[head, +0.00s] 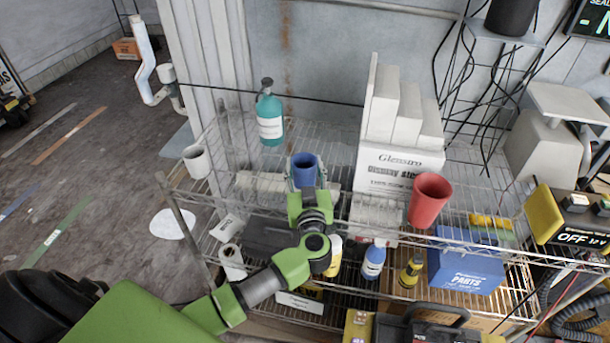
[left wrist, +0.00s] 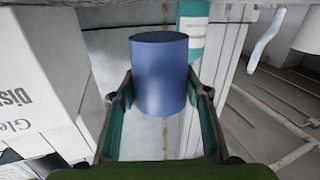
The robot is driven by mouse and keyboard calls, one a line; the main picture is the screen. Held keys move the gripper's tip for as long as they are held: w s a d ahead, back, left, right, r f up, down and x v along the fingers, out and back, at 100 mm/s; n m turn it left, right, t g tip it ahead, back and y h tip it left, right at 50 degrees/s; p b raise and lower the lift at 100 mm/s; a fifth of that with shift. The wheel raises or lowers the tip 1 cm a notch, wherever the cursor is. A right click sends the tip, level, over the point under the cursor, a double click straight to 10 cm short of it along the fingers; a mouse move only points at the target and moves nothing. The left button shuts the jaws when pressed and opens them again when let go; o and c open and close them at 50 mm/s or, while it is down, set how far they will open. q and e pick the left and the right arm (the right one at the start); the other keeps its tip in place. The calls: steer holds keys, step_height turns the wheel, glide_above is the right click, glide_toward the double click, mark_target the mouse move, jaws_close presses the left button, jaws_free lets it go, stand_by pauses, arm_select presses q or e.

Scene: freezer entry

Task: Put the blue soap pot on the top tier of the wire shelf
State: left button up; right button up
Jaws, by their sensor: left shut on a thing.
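The blue soap pot (head: 304,168) is upright in my left gripper (head: 306,185), which is shut on its sides. In the left wrist view the pot (left wrist: 160,78) stands between the two fingers of the gripper (left wrist: 160,105). In the head view the pot appears over the top tier of the wire shelf (head: 335,152), in its middle part. I cannot tell whether its base touches the wires. My right gripper is not in view.
On the top tier are a teal bottle (head: 270,115), a white cup (head: 196,161), a white box (head: 398,165) and a red cup (head: 429,198). Bottles and a blue parts box (head: 465,268) sit lower. Bare wire shows between the teal bottle and white box.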

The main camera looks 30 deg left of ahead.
mark_target(305, 176)
arm_select(q)
steer(key=shift+w+a+f+p, duration=0.15)
steer(key=shift+f+p, duration=0.1)
steer(key=shift+f, duration=0.3)
steer(key=shift+w+d+f+p, duration=0.1)
steer(key=shift+w+f+p, duration=0.1)
steer(key=shift+f, duration=0.35)
steer(key=shift+f+p, duration=0.3)
steer(key=shift+p, duration=0.05)
steer(key=shift+s+f, duration=0.1)
steer(key=shift+f, duration=0.15)
steer(key=shift+f, duration=0.1)
steer(key=o, duration=1.2)
steer(key=shift+f, duration=0.1)
